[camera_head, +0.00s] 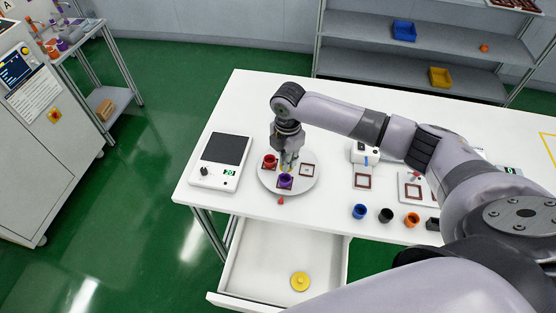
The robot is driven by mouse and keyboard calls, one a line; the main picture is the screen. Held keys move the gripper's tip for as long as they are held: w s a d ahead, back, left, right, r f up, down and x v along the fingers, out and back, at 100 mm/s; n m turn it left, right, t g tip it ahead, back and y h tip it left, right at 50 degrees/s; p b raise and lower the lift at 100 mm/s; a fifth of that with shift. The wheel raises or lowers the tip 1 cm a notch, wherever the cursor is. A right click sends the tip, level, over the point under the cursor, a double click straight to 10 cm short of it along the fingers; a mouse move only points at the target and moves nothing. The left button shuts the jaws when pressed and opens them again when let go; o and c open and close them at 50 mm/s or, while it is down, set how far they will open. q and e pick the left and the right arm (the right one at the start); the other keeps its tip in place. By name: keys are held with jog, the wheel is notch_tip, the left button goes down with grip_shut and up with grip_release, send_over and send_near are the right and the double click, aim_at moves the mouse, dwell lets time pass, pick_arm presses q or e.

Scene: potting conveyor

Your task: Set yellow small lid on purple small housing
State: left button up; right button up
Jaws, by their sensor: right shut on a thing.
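My right gripper (287,164) points down over the round grey turntable (309,183). It is shut on the yellow small lid, of which only a little yellow shows at the fingertips. The purple small housing (286,182) stands on the front part of the turntable, just below and in front of the fingertips. I cannot tell whether lid and housing touch. My left gripper is not in view.
A red housing (269,162) and a square-marked spot (306,170) share the turntable. Blue (359,211), black (386,215) and orange (412,219) cups line the front edge. The drawer (255,262) juts out below.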

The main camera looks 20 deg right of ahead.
jog(key=shift+a, duration=0.25)
jog(key=shift+d+p, duration=0.15)
jog(key=shift+p, duration=0.25)
jog(key=shift+f+b, duration=0.4)
jog(key=shift+f, duration=0.3)
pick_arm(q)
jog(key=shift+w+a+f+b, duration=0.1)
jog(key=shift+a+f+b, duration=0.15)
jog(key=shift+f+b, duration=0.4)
pick_arm(e)
jog(key=shift+f, duration=1.8)
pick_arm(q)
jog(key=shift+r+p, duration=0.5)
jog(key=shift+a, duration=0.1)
pick_arm(e)
jog(key=shift+f, duration=0.35)
jog(key=o, duration=0.8)
